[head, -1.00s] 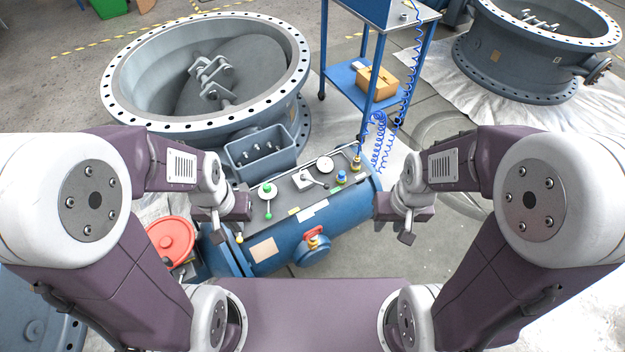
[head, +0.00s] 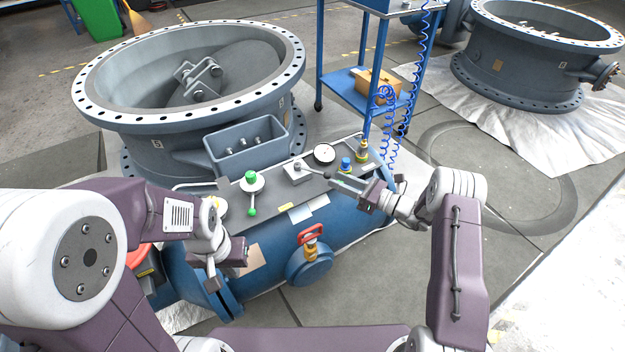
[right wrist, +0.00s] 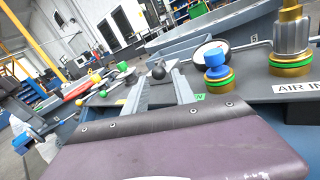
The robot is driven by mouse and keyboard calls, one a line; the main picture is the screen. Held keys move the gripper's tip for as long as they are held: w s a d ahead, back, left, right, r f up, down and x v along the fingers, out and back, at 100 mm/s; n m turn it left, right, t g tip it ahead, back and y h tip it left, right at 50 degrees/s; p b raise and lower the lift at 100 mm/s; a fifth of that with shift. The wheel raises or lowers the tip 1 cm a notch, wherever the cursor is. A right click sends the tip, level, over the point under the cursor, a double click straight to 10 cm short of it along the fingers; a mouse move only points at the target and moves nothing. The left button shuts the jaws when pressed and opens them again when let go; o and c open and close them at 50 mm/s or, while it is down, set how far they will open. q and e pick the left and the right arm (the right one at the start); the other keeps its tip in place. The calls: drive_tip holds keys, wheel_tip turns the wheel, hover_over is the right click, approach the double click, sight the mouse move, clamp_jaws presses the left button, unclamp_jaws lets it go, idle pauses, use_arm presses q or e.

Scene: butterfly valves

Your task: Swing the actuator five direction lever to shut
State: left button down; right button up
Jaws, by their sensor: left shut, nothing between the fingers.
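The blue actuator cylinder (head: 275,270) lies below a grey panel. On the panel, a light block (head: 297,168) carries a thin direction lever pointing right toward my right gripper. Its black ball knob (right wrist: 158,70) shows in the right wrist view, between and just beyond the fingertips. My right gripper (head: 333,179) is open at the lever's end; its two fingers (right wrist: 165,85) stand apart, and contact with the knob cannot be told.
Also on the panel are a green-knobbed lever (head: 252,190), a gauge (head: 324,153), a blue knob (head: 346,164) and a brass fitting (head: 362,150). A red-handled valve (head: 310,238) sits on the cylinder's front. A large flanged valve (head: 150,150) and a blue cart (head: 335,80) stand behind.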

sight(324, 175)
drive_tip(key=b+x, duration=0.2)
drive_tip(key=x, duration=0.6)
drive_tip(key=shift+s+a+b, duration=0.1)
drive_tip(key=shift+s+b, duration=0.05)
drive_tip(key=shift+b, duration=0.25)
drive_tip(key=shift+w+a+r, duration=0.15)
drive_tip(key=shift+w+a, duration=0.15)
drive_tip(key=shift+a, duration=0.1)
clamp_jaws()
idle(0.5)
